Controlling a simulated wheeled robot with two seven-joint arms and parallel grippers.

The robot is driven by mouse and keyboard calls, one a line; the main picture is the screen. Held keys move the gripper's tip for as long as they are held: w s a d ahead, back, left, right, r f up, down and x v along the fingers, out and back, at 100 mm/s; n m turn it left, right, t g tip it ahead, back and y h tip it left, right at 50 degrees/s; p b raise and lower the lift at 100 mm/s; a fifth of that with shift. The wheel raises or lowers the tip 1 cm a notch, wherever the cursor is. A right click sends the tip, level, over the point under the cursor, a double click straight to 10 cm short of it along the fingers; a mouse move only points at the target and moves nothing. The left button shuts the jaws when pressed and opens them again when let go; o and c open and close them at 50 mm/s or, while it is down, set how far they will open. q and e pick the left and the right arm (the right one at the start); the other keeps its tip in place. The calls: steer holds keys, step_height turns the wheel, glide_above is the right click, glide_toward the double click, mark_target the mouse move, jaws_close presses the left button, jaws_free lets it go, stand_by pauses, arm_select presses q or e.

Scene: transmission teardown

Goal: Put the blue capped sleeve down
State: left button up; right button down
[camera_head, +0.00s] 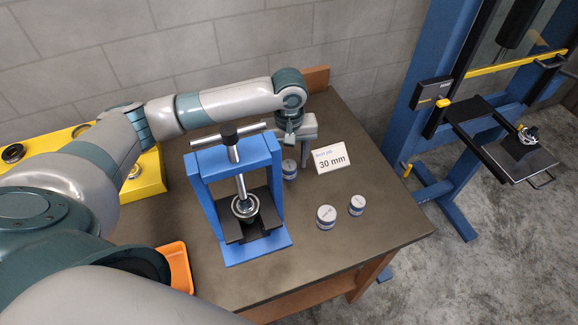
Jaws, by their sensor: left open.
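Three short capped sleeves with pale grey tops and blue bands stand on the dark bench top. One sleeve (289,170) is just right of the blue press frame, directly below my left gripper. A larger one (326,217) and a smaller one (356,205) stand upright nearer the bench's right side. My left gripper (298,158) is open and points down at the first sleeve. A finger shows beside that sleeve; the other finger is mostly hidden, so I cannot tell whether they touch it. My right gripper is not in view.
The blue bench press (282,190) stands close left of my left gripper, with a ringed part (245,207) under its screw. A white "30 mm" card (331,160) stands right of the gripper. An orange tray (178,265) is at left. The front right bench top is clear.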

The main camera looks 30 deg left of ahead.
mark_target(289, 165)
arm_select(q)
step_height(289, 165, up, 9)
steer(key=b, duration=0.2)
steer(key=shift+r, duration=0.15)
steer(key=shift+d, duration=0.1)
stand_by(0.6)
